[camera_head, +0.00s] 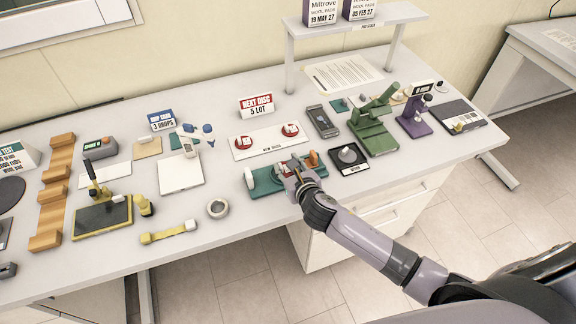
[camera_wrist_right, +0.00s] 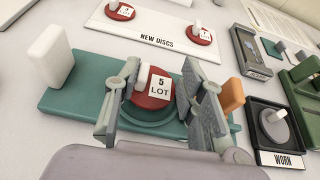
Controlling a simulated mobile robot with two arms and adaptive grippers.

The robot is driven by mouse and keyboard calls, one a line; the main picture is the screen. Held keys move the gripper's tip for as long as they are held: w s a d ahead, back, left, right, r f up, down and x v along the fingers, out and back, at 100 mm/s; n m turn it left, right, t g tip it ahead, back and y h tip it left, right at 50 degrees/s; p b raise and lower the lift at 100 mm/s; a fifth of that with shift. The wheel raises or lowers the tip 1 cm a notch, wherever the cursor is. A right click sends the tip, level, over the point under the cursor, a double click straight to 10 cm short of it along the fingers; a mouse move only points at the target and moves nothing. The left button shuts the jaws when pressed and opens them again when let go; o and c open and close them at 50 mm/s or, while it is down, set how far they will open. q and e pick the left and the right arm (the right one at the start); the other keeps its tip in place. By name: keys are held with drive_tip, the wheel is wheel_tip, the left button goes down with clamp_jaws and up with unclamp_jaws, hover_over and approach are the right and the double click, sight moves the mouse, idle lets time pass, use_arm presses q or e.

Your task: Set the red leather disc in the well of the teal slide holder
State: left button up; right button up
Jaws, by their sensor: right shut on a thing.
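The red leather disc (camera_wrist_right: 141,96) carries a white "5 LOT" tag and shows between the fingers of my right gripper (camera_wrist_right: 165,100). The gripper is shut on it, over the middle of the teal slide holder (camera_wrist_right: 75,102). A round teal rim of the well shows just below the disc; I cannot tell whether the disc touches the well. In the head view the right gripper (camera_head: 296,172) covers much of the teal holder (camera_head: 264,187), and the disc is mostly hidden. My left gripper is not in view.
A white block (camera_wrist_right: 52,55) and an orange block (camera_wrist_right: 231,94) stand at the holder's ends. Behind is the white "NEW DISCS" board (camera_head: 262,148) with two red discs. The black "WORN" tray (camera_head: 348,168) is close on the right. A tape roll (camera_head: 217,208) lies left.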

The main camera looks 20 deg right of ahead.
drive_tip(key=shift+s+f+b, duration=0.1)
drive_tip(key=shift+f+b, duration=0.4)
drive_tip(key=shift+f, duration=0.4)
drive_tip(key=o, duration=0.8)
drive_tip(key=shift+f, duration=0.1)
drive_tip(key=shift+o, duration=0.2)
drive_tip(key=v, duration=1.2)
drive_tip(key=shift+a, duration=0.1)
